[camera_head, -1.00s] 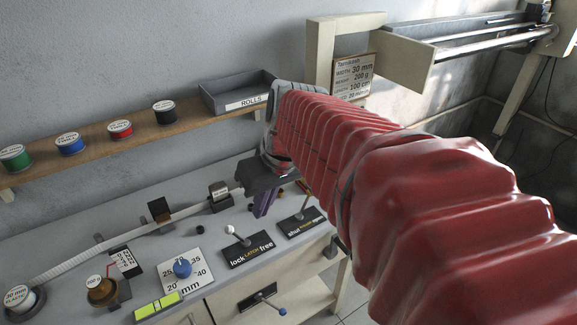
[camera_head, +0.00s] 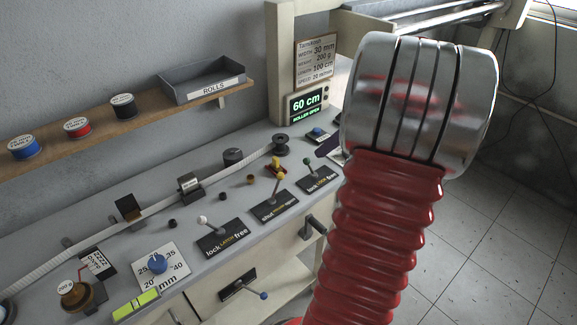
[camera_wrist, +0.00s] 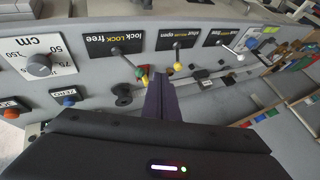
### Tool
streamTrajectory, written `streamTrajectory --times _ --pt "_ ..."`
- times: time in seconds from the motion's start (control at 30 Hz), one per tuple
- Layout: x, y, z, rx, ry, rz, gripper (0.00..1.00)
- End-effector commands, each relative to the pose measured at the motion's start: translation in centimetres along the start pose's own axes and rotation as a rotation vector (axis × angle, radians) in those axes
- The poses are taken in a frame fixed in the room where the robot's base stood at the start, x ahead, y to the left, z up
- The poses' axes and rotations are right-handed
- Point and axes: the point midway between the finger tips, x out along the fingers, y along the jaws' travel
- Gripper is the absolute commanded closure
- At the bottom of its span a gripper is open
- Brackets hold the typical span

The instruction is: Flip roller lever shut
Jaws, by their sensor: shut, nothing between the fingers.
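The roller lever has a yellow knob (camera_head: 278,175) on a thin stem, and its black "shut ROLLER open" plate (camera_head: 274,207) lies on the grey bench top. In the wrist view the yellow knob (camera_wrist: 178,67) is just right of the fingertips, in front of its plate (camera_wrist: 191,38). My gripper (camera_wrist: 160,80) has dark purple fingers pressed together and empty. No contact with the lever shows. In the head view only a purple finger part (camera_head: 328,147) shows, right of the lever; my wrist hides the rest. A screen (camera_head: 307,105) reads "60 cm ROLLER OPEN".
A green-knobbed lever (camera_head: 307,161) stands right of the roller lever, and a white-knobbed latch lever (camera_head: 203,220) left. A red and yellow piece (camera_head: 277,160) sits just behind. A white strap (camera_head: 155,210) runs along the bench.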

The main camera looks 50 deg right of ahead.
Motion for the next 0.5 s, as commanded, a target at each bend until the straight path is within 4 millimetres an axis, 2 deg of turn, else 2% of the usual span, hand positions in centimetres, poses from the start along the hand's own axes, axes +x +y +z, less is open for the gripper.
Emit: streamTrajectory --times 0.03,0.13,0.5 --pt "-0.35 0.91 0.3 0.004 0.014 -0.005 1.0" --pt "-0.76 1.66 0.46 0.0 0.03 -0.009 1.0" --pt "-0.72 1.73 0.49 -0.001 0.031 -0.01 1.0"
